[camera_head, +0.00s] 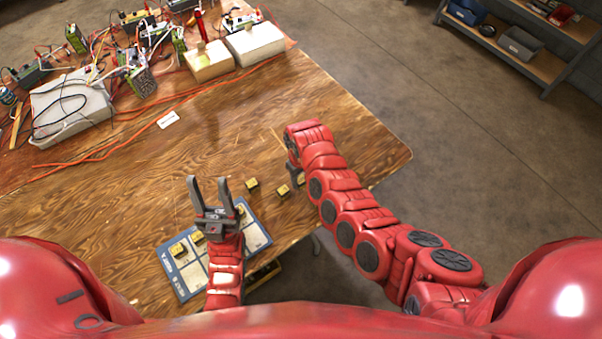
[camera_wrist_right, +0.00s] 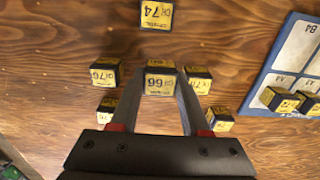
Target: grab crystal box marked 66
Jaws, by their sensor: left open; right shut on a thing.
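The crystal box marked 66 (camera_wrist_right: 159,78) is a small yellow and black cube, seen in the right wrist view between the fingertips of my right gripper (camera_wrist_right: 161,88). That gripper is shut on it, one finger on each side. Its number appears upside down there. In the head view my right gripper (camera_head: 296,173) is low over the wooden table, mostly behind its own arm, and I cannot pick out box 66 there. My left gripper (camera_head: 208,183) is open and empty above the blue-edged tray (camera_head: 176,284).
In the right wrist view, box 74 (camera_wrist_right: 156,14) lies beyond, box 76 (camera_wrist_right: 105,75) is left, and another box (camera_wrist_right: 199,80) is close at right. The tray (camera_wrist_right: 270,72) holds several boxes. Cables and devices crowd the table's far left; the table's right corner (camera_head: 385,150) is clear.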

